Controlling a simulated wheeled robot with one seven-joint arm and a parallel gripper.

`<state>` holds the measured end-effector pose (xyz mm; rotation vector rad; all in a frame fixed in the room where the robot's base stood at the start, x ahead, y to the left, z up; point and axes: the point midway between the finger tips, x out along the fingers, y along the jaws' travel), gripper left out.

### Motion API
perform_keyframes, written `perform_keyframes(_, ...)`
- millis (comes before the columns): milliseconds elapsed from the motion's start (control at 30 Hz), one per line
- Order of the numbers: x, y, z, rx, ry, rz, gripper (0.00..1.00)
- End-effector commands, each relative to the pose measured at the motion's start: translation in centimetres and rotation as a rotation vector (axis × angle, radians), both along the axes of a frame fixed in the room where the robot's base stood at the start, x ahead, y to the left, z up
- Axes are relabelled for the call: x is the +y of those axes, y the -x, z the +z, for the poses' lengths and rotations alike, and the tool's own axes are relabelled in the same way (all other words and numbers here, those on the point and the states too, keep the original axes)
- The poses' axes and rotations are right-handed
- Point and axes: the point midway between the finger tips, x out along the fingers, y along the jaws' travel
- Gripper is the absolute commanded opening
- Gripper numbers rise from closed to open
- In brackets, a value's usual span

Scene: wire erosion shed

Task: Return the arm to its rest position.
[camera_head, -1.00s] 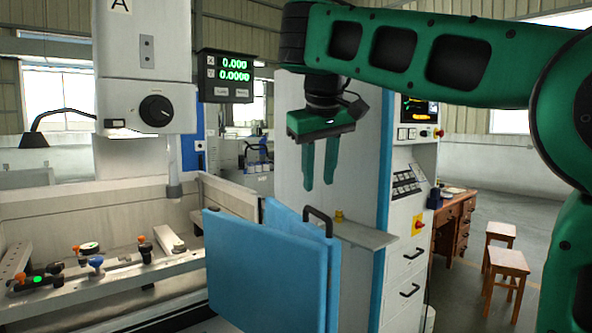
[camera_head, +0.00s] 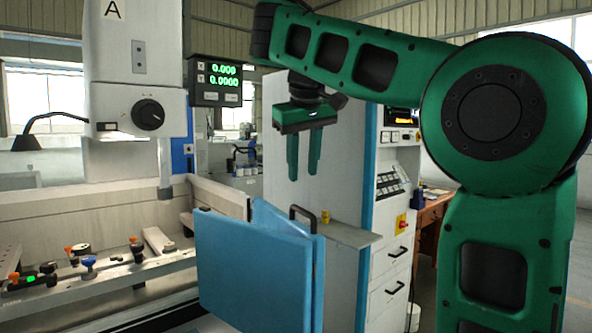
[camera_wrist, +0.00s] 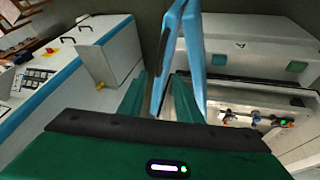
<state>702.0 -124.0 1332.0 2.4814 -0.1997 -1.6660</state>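My green gripper (camera_head: 304,155) hangs pointing down in the head view, in front of the pale cabinet side and above the blue folded door (camera_head: 247,270). Its two fingers are apart with nothing between them. In the wrist view, the gripper fingers (camera_wrist: 156,98) show at the middle, also apart and empty, with the blue door (camera_wrist: 180,60) beyond them. My green arm runs from the right of the head view up and across to the upper middle.
The machine's work tank (camera_head: 90,225) with a rail of small clamps stands at left. A machine head with a dial (camera_head: 148,114) and a readout display (camera_head: 217,80) stand above. The control cabinet (camera_head: 395,215) and a wooden desk (camera_head: 430,225) are behind my arm.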

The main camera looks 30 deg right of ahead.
Motion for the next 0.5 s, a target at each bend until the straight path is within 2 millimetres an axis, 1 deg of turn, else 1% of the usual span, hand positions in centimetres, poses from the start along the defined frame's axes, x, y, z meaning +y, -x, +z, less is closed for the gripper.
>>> perform_keyframes(233,-0.1,0.1,0.0,0.001,0.001,-0.001,0.31)
perform_keyframes(333,-0.8,0.5,-0.7,0.012,0.008,-0.018,0.31)
perform_keyframes(433,-2.6,1.8,-2.3,0.038,0.027,-0.06,0.31)
perform_keyframes(467,-3.3,2.3,-3.1,0.049,0.034,-0.078,0.31)
perform_keyframes(500,-4.3,3.2,-4.2,0.065,0.041,-0.105,0.31)
